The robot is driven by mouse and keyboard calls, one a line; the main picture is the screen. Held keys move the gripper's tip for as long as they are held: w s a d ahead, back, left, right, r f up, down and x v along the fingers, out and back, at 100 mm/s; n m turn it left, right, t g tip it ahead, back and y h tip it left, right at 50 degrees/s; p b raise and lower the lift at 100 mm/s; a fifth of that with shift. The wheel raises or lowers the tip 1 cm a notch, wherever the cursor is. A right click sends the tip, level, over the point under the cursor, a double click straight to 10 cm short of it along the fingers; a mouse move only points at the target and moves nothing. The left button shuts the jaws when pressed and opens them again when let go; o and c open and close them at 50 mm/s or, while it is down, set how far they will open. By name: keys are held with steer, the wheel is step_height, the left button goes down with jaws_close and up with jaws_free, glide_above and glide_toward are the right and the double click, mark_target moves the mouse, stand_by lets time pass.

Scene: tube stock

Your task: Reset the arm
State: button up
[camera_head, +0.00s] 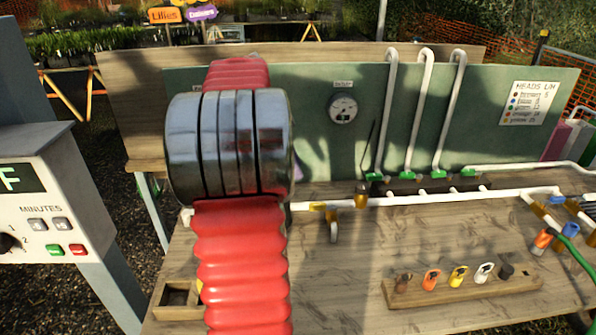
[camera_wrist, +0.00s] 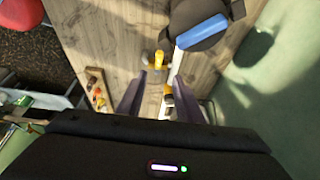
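My gripper (camera_wrist: 160,78) shows in the wrist view as two dark purple fingers standing apart, with nothing held between them. Beyond the fingertips are the wooden bench top and a yellow fitting (camera_wrist: 160,59) by a white pipe. In the head view my own red and metal arm rises through the left middle and bends away over the bench (camera_head: 345,260). My gripper is hidden behind it there.
A green board (camera_head: 310,90) with a round gauge (camera_head: 343,108) stands at the back. White pipes run along the bench (camera_head: 420,198). A wooden rack (camera_head: 470,291) holds several coloured heads at the front right. A control box (camera_head: 50,190) stands left.

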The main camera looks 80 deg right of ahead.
stand_by(0.8)
steer(key=w+a+r+n+t+h, duration=0.1)
steer(key=w+a+n+t, duration=0.1)
steer(key=w+a+n, duration=0.75)
steer(key=w+a+r+n+t+h, duration=0.1)
steer(key=w+a+r+n+t, duration=0.3)
steer(key=w+a, duration=0.9)
steer(key=s+a+f+n+t+y, duration=0.1)
steer(key=a+f+n, duration=0.1)
steer(key=a+n, duration=0.4)
steer(key=s+a+f+n+t+y, duration=0.1)
steer(key=a+n, duration=0.5)
steer(key=a, duration=0.9)
steer(key=s+a+f+n+t+y, duration=0.1)
steer(key=s+a+f+n, duration=0.2)
steer(key=a+n, duration=0.4)
steer(key=a+f, duration=0.1)
steer(key=a, duration=0.3)
steer(key=shift+s+f+t, duration=0.2)
steer(key=shift+f+t, duration=0.2)
